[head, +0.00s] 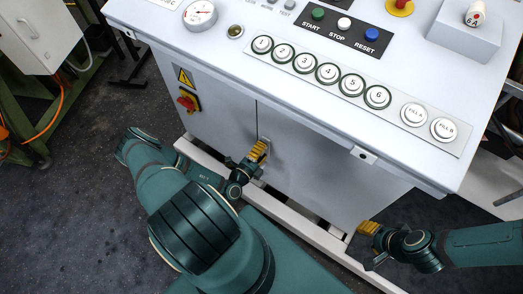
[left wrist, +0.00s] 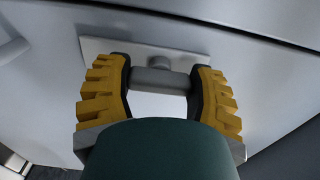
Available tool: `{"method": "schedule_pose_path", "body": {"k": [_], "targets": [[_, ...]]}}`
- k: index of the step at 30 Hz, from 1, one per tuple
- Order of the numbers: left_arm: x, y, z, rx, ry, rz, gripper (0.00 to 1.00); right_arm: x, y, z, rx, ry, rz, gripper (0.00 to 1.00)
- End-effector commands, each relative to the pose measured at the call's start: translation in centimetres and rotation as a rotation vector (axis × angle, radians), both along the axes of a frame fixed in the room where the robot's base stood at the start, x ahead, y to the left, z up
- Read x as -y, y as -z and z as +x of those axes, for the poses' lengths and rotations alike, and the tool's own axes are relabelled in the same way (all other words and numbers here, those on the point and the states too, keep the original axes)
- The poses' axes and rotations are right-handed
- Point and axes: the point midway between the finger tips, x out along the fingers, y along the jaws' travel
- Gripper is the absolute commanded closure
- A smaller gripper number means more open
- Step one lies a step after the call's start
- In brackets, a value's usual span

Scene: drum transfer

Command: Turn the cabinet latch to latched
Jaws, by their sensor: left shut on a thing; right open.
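The cabinet latch shows in the left wrist view as a grey bar (left wrist: 158,80) on a pale mounting plate (left wrist: 145,51) fixed to the cabinet front. My left gripper (left wrist: 160,82) has its yellow ribbed fingers on both ends of the bar and is shut on it. In the head view my left gripper (head: 258,150) is at the cabinet door (head: 290,160), near the seam between the panels, and hides most of the latch. My right gripper (head: 368,238) is open and empty, low beside the cabinet's right corner.
Above the door, the control panel top juts out with numbered buttons (head: 327,73), a gauge (head: 200,14) and start, stop and reset buttons. A red and yellow rotary switch (head: 187,101) is left of the latch. A white rail (head: 290,220) runs along the cabinet base.

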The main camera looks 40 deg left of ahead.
Motion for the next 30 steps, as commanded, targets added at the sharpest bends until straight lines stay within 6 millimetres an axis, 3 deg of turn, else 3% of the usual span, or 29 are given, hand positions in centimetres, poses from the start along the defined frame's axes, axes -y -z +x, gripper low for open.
{"method": "schedule_pose_path", "body": {"k": [1,3,4,17,30], "targets": [[0.1,0.0,0.0,-0.001,0.0,-0.002,0.36,0.0,0.0,0.0,0.0,0.0,0.0,0.53],[0.1,0.0,0.0,-0.001,0.0,-0.002,0.11,0.0,0.0,0.0,0.0,0.0,0.0,0.53],[0.1,0.0,0.0,-0.001,0.0,-0.002,0.08,0.0,0.0,0.0,0.0,0.0,0.0,0.53],[0.0,0.0,-0.9,-0.001,-0.002,0.0,0.08,0.0,0.0,0.0,0.0,0.0,0.0,0.53],[1.0,0.0,-9.1,-0.002,-0.003,-0.001,0.08,0.0,0.0,0.0,0.0,0.0,0.0,0.53]]}}
